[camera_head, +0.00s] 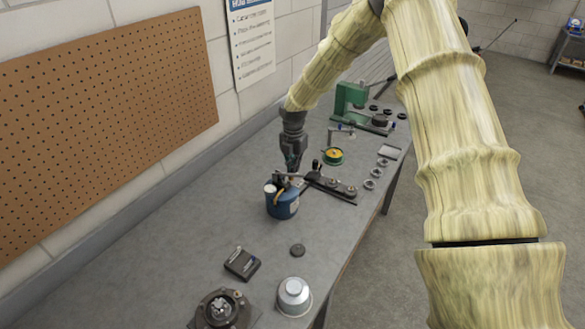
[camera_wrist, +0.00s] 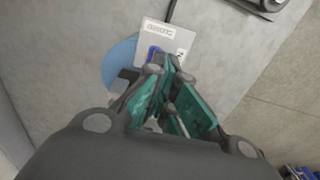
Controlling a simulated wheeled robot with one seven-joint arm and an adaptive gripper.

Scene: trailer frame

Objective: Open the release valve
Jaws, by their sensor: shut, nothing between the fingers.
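A small blue canister (camera_head: 283,207) with a pale top stands upright on the bench, below my gripper (camera_head: 291,168). Dark and metal fittings sit on its top; I cannot tell for certain which one is the release valve. My gripper points down, shut and empty, just above or at these fittings; contact cannot be made out. In the wrist view my gripper (camera_wrist: 170,80) shows teal fingers over a pale labelled plate (camera_wrist: 168,42). A small blue part (camera_wrist: 153,53) lies beside the fingertips. A larger blue round surface (camera_wrist: 119,62) is partly hidden behind the fingers.
The grey bench (camera_head: 150,245) is clear left of the canister. A dark bar with fittings (camera_head: 335,187), a yellow-topped gauge (camera_head: 333,156) and a green press (camera_head: 350,98) stand farther back.

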